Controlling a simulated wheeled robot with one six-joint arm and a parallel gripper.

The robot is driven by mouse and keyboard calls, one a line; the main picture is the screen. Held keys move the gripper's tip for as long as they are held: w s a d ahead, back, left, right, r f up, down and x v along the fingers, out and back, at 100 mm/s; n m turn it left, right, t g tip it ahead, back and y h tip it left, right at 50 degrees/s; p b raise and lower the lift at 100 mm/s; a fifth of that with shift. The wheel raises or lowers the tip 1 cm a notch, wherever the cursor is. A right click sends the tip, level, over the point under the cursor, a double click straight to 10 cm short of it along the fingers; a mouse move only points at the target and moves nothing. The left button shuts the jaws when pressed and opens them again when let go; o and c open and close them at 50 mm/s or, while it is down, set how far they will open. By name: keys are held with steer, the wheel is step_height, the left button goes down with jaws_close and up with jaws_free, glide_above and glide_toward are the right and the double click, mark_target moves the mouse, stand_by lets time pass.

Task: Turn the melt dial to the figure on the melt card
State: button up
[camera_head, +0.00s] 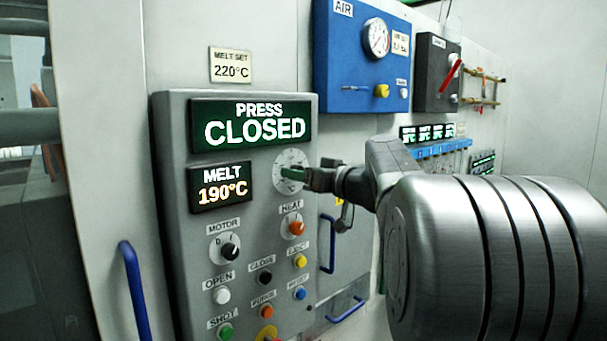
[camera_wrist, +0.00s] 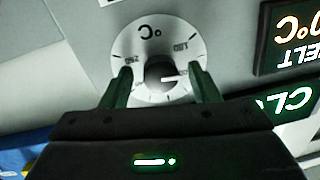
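The melt card (camera_head: 231,66) on the wall above the panel reads MELT SET 220°C. The melt display (camera_head: 222,188) on the grey panel reads 190°C in orange. The melt dial (camera_head: 287,159) is a round white plate right of that display, partly hidden by my gripper (camera_head: 304,178). In the wrist view the dial plate (camera_wrist: 150,42) appears upside down, with a dark central knob (camera_wrist: 158,71) and a white pointer mark. My gripper (camera_wrist: 157,76) is open, one finger on each side of the knob, with gaps visible between them.
The press display (camera_head: 252,125) reads PRESS CLOSED. Below are the motor switch (camera_head: 230,250), the heat switch (camera_head: 296,229) and several coloured buttons. A blue handle (camera_head: 134,289) stands left of the panel. A blue air box (camera_head: 341,56) hangs at upper right.

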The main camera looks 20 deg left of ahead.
steer(key=c, duration=0.9)
steer(key=shift+m+b, duration=0.3)
steer(key=shift+f+m+t+b, duration=0.1)
steer(key=shift+m+t+b, duration=0.35)
steer(key=shift+m, duration=3.7)
steer(key=shift+m+t+b, duration=0.15)
steer(key=shift+m+b, duration=0.55)
steer(key=shift+m, duration=3.45)
steer(key=o, duration=1)
